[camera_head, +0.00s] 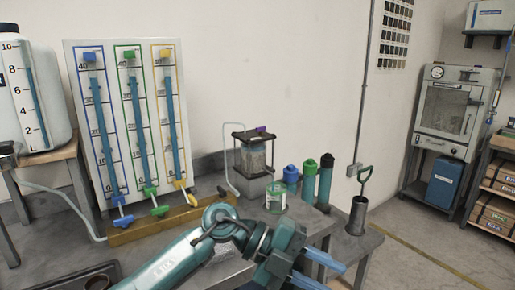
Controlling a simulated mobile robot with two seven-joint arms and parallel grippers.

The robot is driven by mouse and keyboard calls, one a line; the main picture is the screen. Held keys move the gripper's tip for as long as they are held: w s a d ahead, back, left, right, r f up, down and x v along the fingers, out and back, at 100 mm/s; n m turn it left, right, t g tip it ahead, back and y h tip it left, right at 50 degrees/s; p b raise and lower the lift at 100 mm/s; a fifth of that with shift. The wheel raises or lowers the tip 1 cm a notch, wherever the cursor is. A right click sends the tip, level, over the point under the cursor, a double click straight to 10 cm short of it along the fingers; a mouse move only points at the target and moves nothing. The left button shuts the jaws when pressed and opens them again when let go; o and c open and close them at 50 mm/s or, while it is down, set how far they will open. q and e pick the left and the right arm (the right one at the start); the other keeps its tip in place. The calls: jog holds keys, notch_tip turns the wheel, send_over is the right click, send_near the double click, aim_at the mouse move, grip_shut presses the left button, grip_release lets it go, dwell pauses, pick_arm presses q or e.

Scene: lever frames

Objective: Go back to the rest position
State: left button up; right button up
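My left arm comes in from the lower left and reaches to the bottom middle of the head view. My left gripper (334,277) is at the bottom edge, right of the middle. Its two blue fingers point to the lower right with a gap between them, and I see nothing held there. It is in front of the bench and apart from the gauge board. My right gripper is not in view.
A gauge board (72,150) with blue, green and yellow valve levers stands behind my arm. A jar (275,196), bottles (308,183) and a metal cylinder (356,216) with a green handle stand near the gripper. The floor at right (425,262) is clear.

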pick_arm(q)
jog(key=w+a+f+n+t+h+p, duration=0.1)
jog(key=a+f+n+t, duration=0.1)
jog(key=a+n+t, duration=0.65)
jog(key=w+a+f+n+t+h, duration=0.1)
jog(key=w+a+f+n+t, duration=0.15)
jog(key=n+t, duration=1.05)
jog(key=s+a+f+n+g+y, duration=0.2)
jog(key=s+a+f+n+y, duration=0.1)
jog(key=f, duration=0.4)
jog(key=s+a+f+n+g+y, duration=0.2)
jog(key=s+a+f+n+y, duration=0.2)
jog(key=s+a+f+y, duration=0.1)
jog(key=s+a+f+n+g+y+p, duration=0.1)
jog(key=s+a+f+n+g+y, duration=0.1)
jog(key=s+a+f+n+y, duration=0.2)
jog(key=s+a+f, duration=0.2)
jog(key=s+f, duration=0.2)
jog(key=f, duration=0.2)
jog(key=shift+f, duration=0.4)
jog(key=shift+s+g, duration=0.1)
jog(key=shift+g, duration=0.15)
